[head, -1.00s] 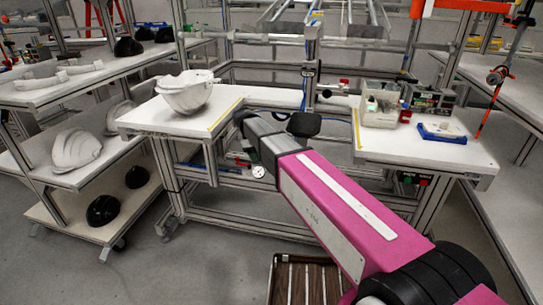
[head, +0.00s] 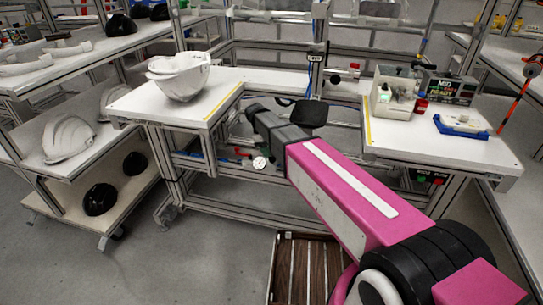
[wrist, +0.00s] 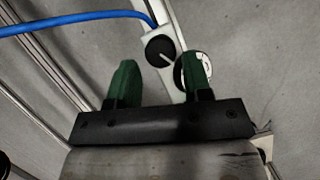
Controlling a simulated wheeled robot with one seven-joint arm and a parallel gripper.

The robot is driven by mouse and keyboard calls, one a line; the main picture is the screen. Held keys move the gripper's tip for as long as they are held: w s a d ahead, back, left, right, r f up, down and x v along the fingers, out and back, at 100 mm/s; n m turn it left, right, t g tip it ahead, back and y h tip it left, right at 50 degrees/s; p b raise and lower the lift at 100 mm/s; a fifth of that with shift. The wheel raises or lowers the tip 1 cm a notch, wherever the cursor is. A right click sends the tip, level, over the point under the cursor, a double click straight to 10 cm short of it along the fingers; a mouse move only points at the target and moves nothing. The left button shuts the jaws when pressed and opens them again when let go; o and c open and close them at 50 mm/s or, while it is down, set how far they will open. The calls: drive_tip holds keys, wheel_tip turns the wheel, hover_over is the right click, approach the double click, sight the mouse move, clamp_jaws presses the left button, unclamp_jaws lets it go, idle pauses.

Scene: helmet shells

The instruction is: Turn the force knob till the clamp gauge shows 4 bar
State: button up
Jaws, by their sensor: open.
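The force knob (wrist: 160,48) is round and black with a white pointer line. In the wrist view it sits on a pale rail, ahead of and between my two green fingers. My gripper (wrist: 160,62) is open, with nothing seen between its fingers. I cannot tell whether a finger touches the knob. The clamp gauge (wrist: 180,76) is just right of the knob, with a dark rim and white face. My right finger covers much of it. In the head view the gauge (head: 260,163) is a small white disc below the bench gap. Its reading is too small to tell.
A blue hose (wrist: 75,22) runs to the rail near the knob. White helmet shells (head: 180,78) rest on the left bench (head: 150,108). The right bench (head: 400,142) holds a clear-sided box (head: 393,95) and a blue tray (head: 461,127). A brown slatted crate (head: 300,265) stands on the floor.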

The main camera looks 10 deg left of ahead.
sight(272, 159)
drive_tip(key=shift+x, duration=1.5)
drive_tip(key=c, duration=0.6)
drive_tip(key=shift+n, duration=0.4)
drive_tip(key=n+t, duration=0.1)
drive_tip(key=n, duration=0.1)
drive_tip(key=n+t, duration=0.1)
drive_tip(key=n, duration=0.2)
drive_tip(key=shift+s+n+t+h, duration=0.2)
drive_tip(key=shift+n+t+h, duration=0.1)
drive_tip(key=n+t, duration=0.1)
drive_tip(key=n, duration=0.1)
drive_tip(key=n+t, duration=0.1)
drive_tip(key=n, duration=0.2)
drive_tip(key=shift+y, duration=0.4)
drive_tip(key=shift+n, duration=0.3)
